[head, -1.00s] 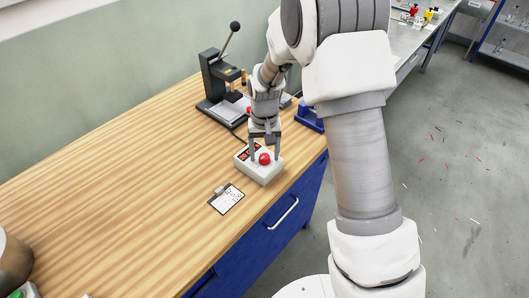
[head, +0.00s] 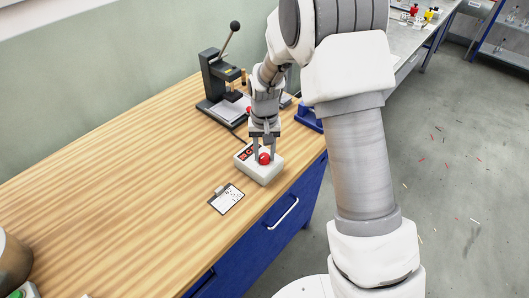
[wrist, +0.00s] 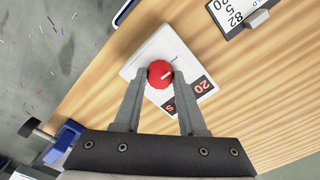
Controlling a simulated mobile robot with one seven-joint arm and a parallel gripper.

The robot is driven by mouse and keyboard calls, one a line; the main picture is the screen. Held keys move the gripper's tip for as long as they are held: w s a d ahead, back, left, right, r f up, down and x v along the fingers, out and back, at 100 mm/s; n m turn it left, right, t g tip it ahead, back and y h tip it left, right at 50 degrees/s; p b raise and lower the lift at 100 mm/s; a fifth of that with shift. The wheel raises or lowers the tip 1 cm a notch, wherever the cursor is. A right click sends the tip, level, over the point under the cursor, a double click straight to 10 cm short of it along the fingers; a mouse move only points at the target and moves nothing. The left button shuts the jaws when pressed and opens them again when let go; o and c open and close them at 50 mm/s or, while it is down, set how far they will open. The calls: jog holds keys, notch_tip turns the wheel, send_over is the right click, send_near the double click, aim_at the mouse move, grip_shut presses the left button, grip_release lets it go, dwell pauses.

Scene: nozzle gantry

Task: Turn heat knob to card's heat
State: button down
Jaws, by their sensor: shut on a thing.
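The heat knob is a red round knob (head: 264,158) with a white pointer line, on a white control box (head: 262,172) near the table's front edge. In the wrist view the knob (wrist: 160,74) sits between the two fingers of my gripper (wrist: 159,80), which is shut on it. The box (wrist: 150,45) also shows there, with a dark display reading 20 and a red letter beside it, partly hidden by a finger.
A black lever press (head: 215,80) stands behind the box, near the wall. A blue object (head: 308,118) is at the table's right end. A metal round thing (head: 12,262) is at the lower left. The middle of the wooden table (head: 120,190) is clear.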

aim_at(264, 156)
jog(key=m, duration=0.5)
jog(key=shift+m, duration=0.4)
jog(key=m, duration=0.5)
jog(key=shift+p, duration=0.3)
jog(key=shift+m, duration=0.3)
jog(key=shift+c, duration=2.4)
grip_release()
notch_tip(264, 156, up, 18)
jog(key=shift+f+p, duration=0.25)
jog(key=shift+p, duration=0.15)
